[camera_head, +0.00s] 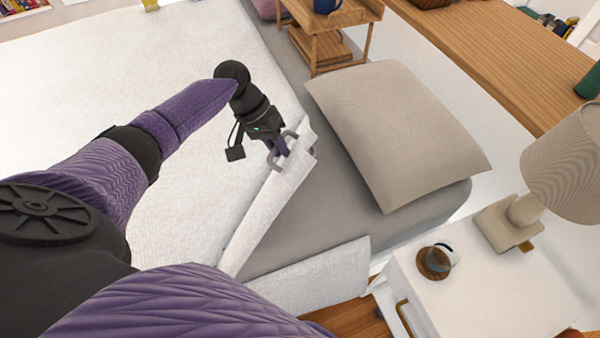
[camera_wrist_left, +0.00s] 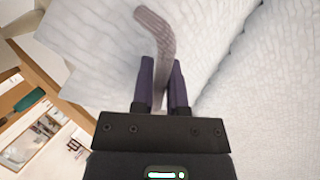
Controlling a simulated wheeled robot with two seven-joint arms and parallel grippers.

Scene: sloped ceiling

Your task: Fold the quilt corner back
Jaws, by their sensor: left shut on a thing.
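The white quilt (camera_head: 130,70) covers most of the bed, and its near edge is lifted into a raised fold (camera_head: 262,205) over the grey sheet (camera_head: 335,195). My left gripper (camera_head: 283,152) is at the upper end of this fold, shut on a grey-mauve loop at the quilt corner. In the left wrist view the curved loop (camera_wrist_left: 158,35) stands between the two purple fingers (camera_wrist_left: 162,75), with white quilt cloth (camera_wrist_left: 215,40) around it. My right gripper is not in view.
A beige pillow (camera_head: 395,130) lies right of the fold. A white nightstand (camera_head: 480,300) holds a lamp (camera_head: 570,165) and a glass on a wooden coaster (camera_head: 434,263). A wooden tray stand (camera_head: 330,45) with a blue mug (camera_head: 327,5) stands beyond the pillow.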

